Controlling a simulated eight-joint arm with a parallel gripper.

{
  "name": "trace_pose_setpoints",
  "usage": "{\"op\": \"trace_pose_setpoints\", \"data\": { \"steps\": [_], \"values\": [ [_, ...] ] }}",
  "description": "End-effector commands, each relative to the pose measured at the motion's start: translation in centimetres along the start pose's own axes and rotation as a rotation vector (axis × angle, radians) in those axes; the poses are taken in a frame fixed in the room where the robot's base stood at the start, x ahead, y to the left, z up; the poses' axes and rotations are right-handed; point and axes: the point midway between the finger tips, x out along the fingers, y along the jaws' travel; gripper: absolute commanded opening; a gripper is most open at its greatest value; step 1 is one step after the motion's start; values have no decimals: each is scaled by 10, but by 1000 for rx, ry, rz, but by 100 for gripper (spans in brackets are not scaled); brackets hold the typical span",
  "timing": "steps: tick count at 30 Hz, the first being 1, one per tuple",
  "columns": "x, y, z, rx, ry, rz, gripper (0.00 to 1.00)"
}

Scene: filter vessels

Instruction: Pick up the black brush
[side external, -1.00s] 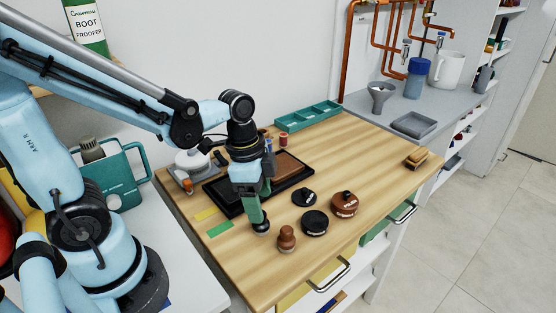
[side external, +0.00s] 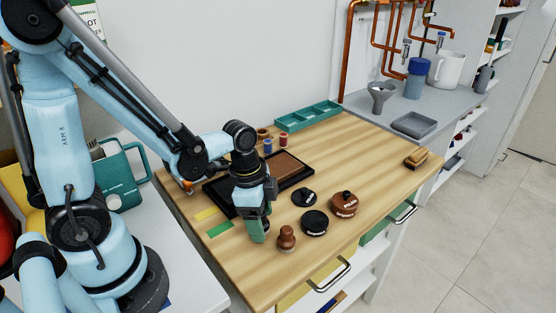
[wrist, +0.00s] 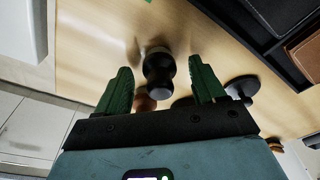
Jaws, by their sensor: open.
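The black brush (wrist: 158,70), with a rounded knob handle, stands on the wooden worktop. In the wrist view it shows between the two green fingers of my gripper (wrist: 160,66), with a gap on each side. The jaws are open and hold nothing. In the side view my gripper (side external: 259,230) points down low over the worktop's front left part. There it hides nearly all of the black brush. A brown brush-like piece (side external: 286,238) stands just to the right of the gripper; part of it shows beyond the black brush in the wrist view (wrist: 145,103).
Two black round tins (side external: 303,197) (side external: 315,223) and a brown one (side external: 344,204) lie to the right. A black tray with a brown pad (side external: 290,165) lies behind the gripper. A teal divided tray (side external: 308,117) is at the back. The worktop's right part (side external: 370,155) is mostly clear.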

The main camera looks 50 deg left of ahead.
Motion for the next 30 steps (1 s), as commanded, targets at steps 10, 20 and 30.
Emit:
{"op": "trace_pose_setpoints", "data": {
  "steps": [10, 20, 30],
  "values": [
    [0, 0, 0, 0, 0, 0, 29],
    [0, 0, 0, 0, 0, 0, 9],
    [-10, 0, -1, 0, 0, 0, 9]
  ]
}}
